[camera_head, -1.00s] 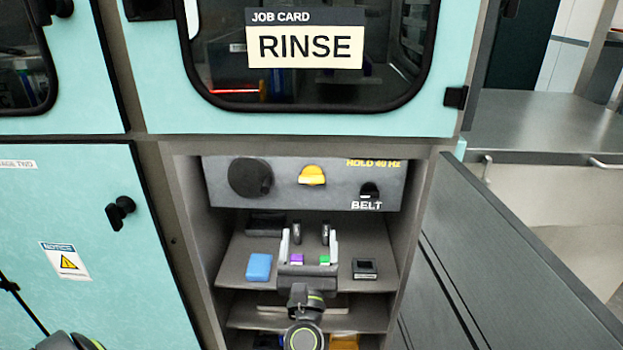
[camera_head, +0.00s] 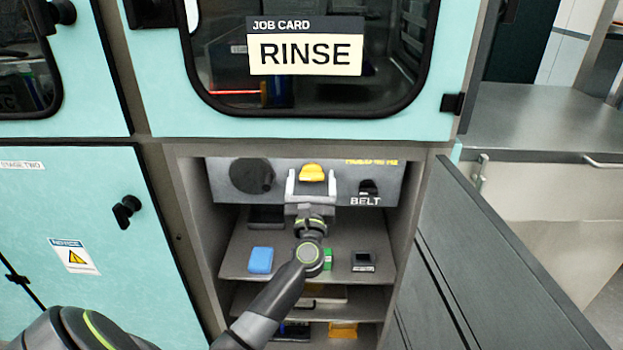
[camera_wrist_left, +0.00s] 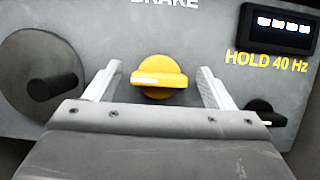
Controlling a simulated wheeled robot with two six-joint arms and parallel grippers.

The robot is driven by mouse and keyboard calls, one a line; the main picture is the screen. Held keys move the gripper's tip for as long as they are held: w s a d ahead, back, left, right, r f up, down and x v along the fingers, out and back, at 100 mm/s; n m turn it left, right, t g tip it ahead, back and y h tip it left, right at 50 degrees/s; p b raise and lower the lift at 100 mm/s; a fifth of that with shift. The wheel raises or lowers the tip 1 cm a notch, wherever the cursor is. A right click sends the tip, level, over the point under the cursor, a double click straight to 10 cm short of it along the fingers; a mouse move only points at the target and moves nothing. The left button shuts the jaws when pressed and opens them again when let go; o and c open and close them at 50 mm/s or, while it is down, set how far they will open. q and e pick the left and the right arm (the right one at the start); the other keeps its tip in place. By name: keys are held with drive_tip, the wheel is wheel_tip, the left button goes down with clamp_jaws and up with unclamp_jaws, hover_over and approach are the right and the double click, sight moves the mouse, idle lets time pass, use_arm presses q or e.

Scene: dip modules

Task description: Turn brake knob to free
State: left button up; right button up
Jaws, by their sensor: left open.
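The yellow brake knob (camera_head: 312,173) is on the grey panel inside the open cabinet bay. In the left wrist view the knob (camera_wrist_left: 159,77) sits under the word BRAKE, its grip bar lying about level with a white mark at its left end. My left gripper (camera_head: 311,180) is open in front of the panel. In the left wrist view the fingers of my left gripper (camera_wrist_left: 157,88) stand on either side of the knob, apart from it. The knob's lower edge is close above the gripper body in that view. My right gripper is not in view.
A black round dial (camera_head: 252,176) is left of the knob, and a small black BELT knob (camera_head: 368,187) is right. A display (camera_wrist_left: 284,23) sits above "HOLD 40 Hz". A blue block (camera_head: 260,260) and a black module (camera_head: 363,261) lie on the shelf. An open grey door (camera_head: 490,260) stands at right.

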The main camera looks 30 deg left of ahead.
use_arm(q)
drive_tip(key=c, duration=1)
